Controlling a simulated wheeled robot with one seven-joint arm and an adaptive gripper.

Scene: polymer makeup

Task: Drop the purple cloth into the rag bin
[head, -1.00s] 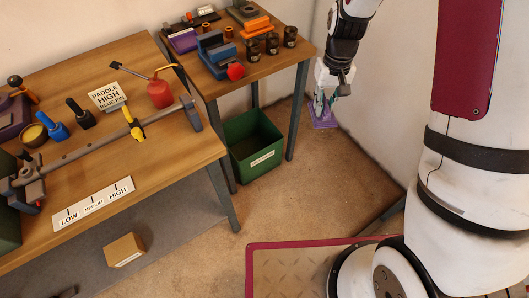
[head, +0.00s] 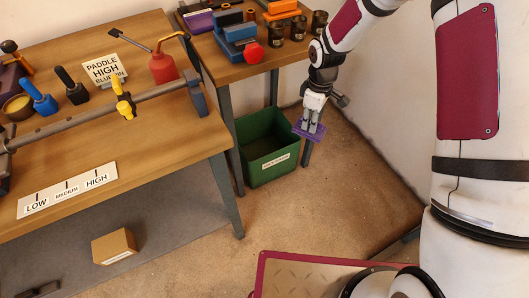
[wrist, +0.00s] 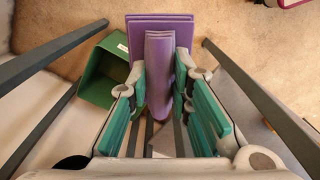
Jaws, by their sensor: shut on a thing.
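My gripper (head: 311,124) is shut on the purple cloth (head: 306,134), just right of the rag bin's upper right edge in the head view. In the wrist view the purple cloth (wrist: 159,60) stands between the green-padded fingers of my gripper (wrist: 160,85), its wider flat part beyond the fingertips. The rag bin (head: 271,170) is a green, open-topped box with a white label, on the floor by the small table's legs. In the wrist view the green bin (wrist: 98,88) is left of the cloth, with its inside partly visible. The bin's label is too small to read.
The small table (head: 229,73) stands behind the bin and carries several dark cups and tools. The long workbench (head: 150,150) is at left. A cardboard box (head: 114,246) sits low beneath it. Open floor (head: 330,200) lies in front and to the right of the bin.

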